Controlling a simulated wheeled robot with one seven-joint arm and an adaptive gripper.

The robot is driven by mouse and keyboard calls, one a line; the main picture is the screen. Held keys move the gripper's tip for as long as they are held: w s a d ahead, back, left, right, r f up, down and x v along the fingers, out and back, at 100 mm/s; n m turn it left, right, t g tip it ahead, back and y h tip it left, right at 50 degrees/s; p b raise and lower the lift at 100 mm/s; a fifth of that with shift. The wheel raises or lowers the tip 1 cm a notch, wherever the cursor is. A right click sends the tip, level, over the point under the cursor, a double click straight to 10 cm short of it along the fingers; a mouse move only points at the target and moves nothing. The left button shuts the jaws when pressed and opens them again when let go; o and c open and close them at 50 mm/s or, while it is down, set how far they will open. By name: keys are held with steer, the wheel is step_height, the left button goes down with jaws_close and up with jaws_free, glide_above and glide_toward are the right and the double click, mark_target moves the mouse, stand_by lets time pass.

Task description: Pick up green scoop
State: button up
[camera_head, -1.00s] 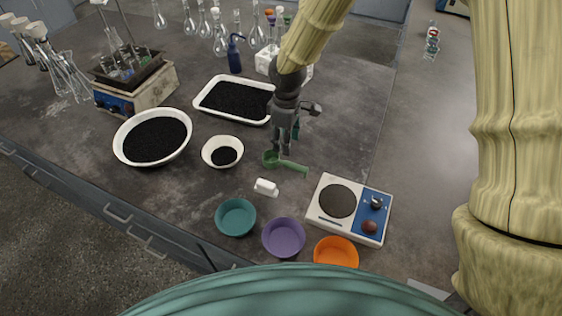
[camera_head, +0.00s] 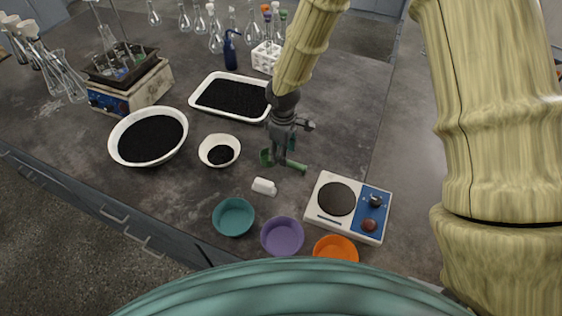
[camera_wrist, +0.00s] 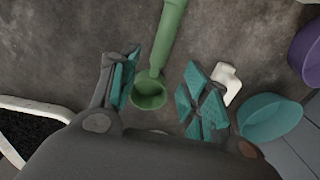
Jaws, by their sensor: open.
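The green scoop (camera_head: 297,166) lies on the dark bench top, left of the hot plate. In the wrist view the scoop (camera_wrist: 166,40) shows its round bowl at the lower end and its handle running up the picture. My gripper (camera_head: 279,160) points down over the scoop and hides part of it in the head view. In the wrist view my gripper (camera_wrist: 158,92) is open, its teal finger pads on either side of the scoop near the bowl and neck. I cannot tell the exact height of the fingertips above the bench.
A small white object (camera_head: 263,187) lies close to the gripper. A white bowl (camera_head: 220,150) and a white tray (camera_head: 232,97) stand to the left and behind. Teal (camera_head: 233,217), purple (camera_head: 282,236) and orange (camera_head: 336,248) bowls and a hot plate (camera_head: 348,207) are in front.

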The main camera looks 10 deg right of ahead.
steer(key=shift+w+f+p, duration=0.2)
steer(key=shift+f+p, duration=0.75)
steer(key=shift+f, duration=1.45)
jaws_close()
